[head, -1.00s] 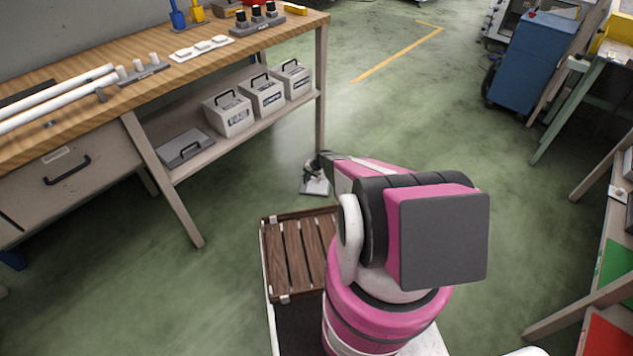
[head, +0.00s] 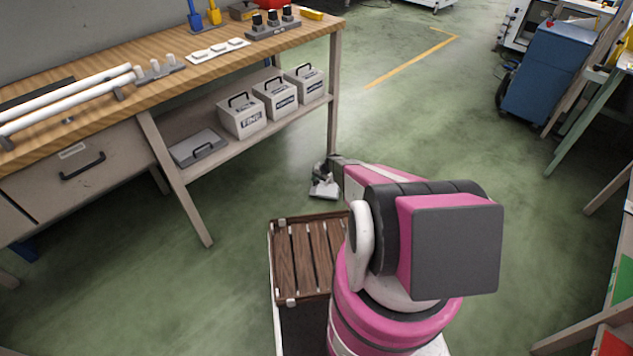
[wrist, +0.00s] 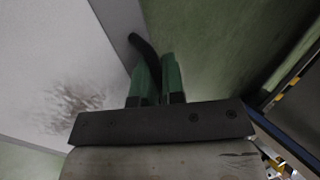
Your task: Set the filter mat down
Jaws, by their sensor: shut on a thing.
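My gripper (head: 320,170) is low over the floor, past the bench's right front leg in the head view, small and partly hidden by my arm. I cannot tell whether the mat touches anything below.
A wooden workbench (head: 150,85) stands at left, with several grey handled boxes (head: 243,116) on its lower shelf. A slatted brown rack (head: 310,255) is beside my arm. Green floor (head: 400,125) is open beyond the gripper. A blue cabinet (head: 545,75) stands at far right.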

